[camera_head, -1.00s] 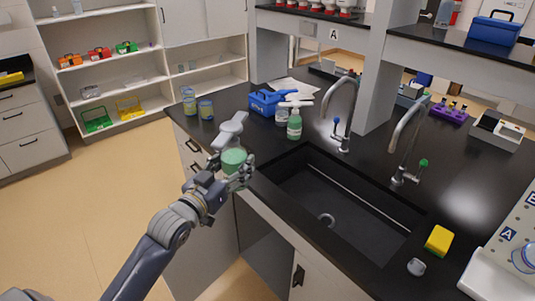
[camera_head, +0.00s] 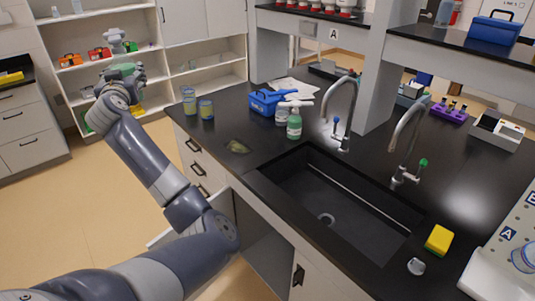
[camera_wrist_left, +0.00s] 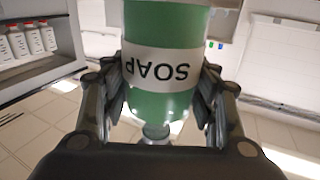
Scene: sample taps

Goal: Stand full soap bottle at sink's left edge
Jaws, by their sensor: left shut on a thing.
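My left gripper (camera_head: 122,80) is shut on a green soap bottle (camera_head: 127,70) with a grey pump top (camera_head: 115,39). It holds the bottle in the air left of the counter, in front of the shelving. In the left wrist view the bottle (camera_wrist_left: 162,100) fills the middle between both fingers, with its white SOAP label upside down in the picture. The dark sink (camera_head: 330,200) is set in the black counter. Another green soap bottle (camera_head: 294,126) with a white pump stands behind the sink's left end. My right gripper is not in view.
A greenish flat patch (camera_head: 238,146) lies on the counter left of the sink. Two taps (camera_head: 341,120) rise behind the sink. A yellow sponge (camera_head: 438,240) lies on its right.

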